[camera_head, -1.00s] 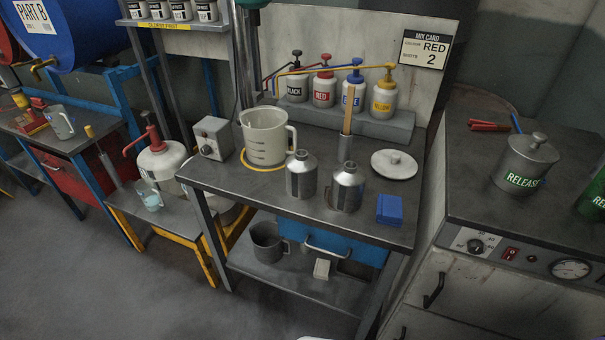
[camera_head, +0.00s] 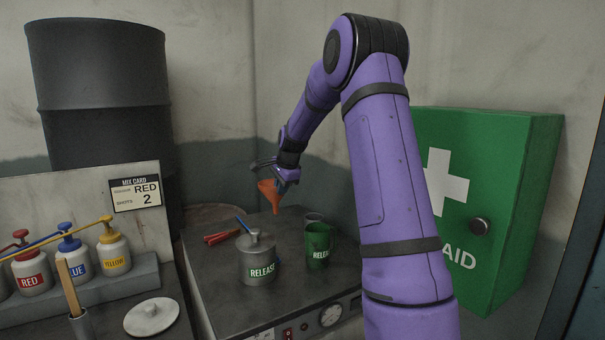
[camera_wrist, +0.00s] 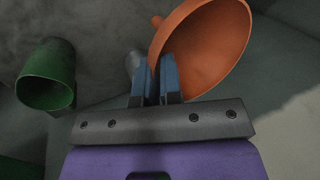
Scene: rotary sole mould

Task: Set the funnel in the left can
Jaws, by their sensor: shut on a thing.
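The orange funnel (camera_head: 268,194) is at my gripper (camera_head: 280,178), over the back of the right-hand bench, spout downward. In the wrist view the funnel (camera_wrist: 208,45) shows its wide mouth beside the blue fingers of my gripper (camera_wrist: 156,62), which are shut on its edge. It looks raised off the bench, though the exact gap is hard to tell. The two silver cans on the middle table are out of view now.
A grey RELEASE pot (camera_head: 258,262) and a green RELEASE cup (camera_head: 318,246) stand in front of the funnel. Red-handled tools (camera_head: 220,238) lie left. A green first-aid cabinet (camera_head: 480,200) is at right. Pump bottles (camera_head: 113,248) and a white lid (camera_head: 151,317) are at lower left.

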